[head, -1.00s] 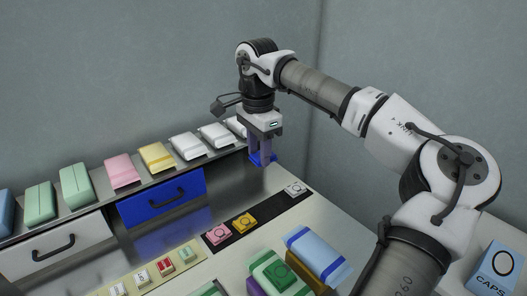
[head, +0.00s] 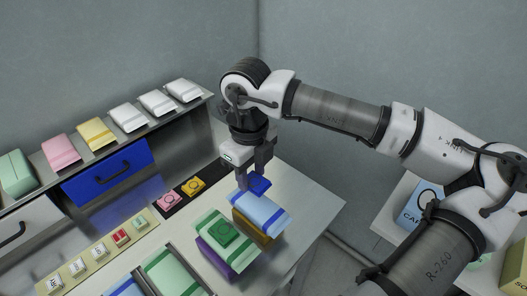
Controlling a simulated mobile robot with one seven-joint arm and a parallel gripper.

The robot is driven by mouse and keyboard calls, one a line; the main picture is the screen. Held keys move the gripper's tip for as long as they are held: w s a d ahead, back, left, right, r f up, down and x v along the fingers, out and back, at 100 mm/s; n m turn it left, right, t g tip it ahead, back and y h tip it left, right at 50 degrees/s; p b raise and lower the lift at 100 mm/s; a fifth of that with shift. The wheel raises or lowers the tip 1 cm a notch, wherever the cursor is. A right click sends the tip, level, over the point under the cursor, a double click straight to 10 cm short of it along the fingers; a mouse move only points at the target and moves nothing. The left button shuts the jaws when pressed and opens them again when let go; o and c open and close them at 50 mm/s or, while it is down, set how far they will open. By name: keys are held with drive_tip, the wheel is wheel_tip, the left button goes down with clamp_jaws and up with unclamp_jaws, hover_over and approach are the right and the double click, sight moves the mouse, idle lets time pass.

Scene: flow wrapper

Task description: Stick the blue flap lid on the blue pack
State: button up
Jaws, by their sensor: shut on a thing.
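The blue pack (head: 262,214) is light blue with darker blue bands near its ends. It lies on a brown-gold block (head: 252,231) on the white table. My gripper (head: 254,181) points down over the far end of this pack. It is shut on the blue flap lid (head: 260,186), a small dark blue piece. The lid is just above or at the pack's far edge; I cannot tell if they touch.
A green-and-white pack with a green lid (head: 224,233) sits on a purple block beside the blue pack. A black strip (head: 171,202) holds pink and yellow lids. A shelf of packs (head: 117,134) runs along the back left. Clear table lies right of the blue pack.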

sight(254, 202)
drive_tip(key=shift+s+d+f+m, duration=0.2)
drive_tip(key=shift+s+m, duration=0.15)
drive_tip(key=shift+m, duration=0.05)
drive_tip(key=shift+f+b, duration=1.05)
drive_tip(key=shift+f, duration=1.35)
drive_tip(key=shift+f+b, duration=0.35)
drive_tip(key=shift+b, duration=0.35)
drive_tip(key=shift+s+f+b, duration=0.1)
drive_tip(key=shift+f+b, duration=0.2)
drive_tip(key=shift+b, duration=0.55)
drive_tip(key=o, duration=1)
drive_tip(key=shift+r, duration=0.6)
wheel_tip(254, 202, up, 13)
drive_tip(key=shift+f+b, duration=0.15)
drive_tip(key=shift+b, duration=0.55)
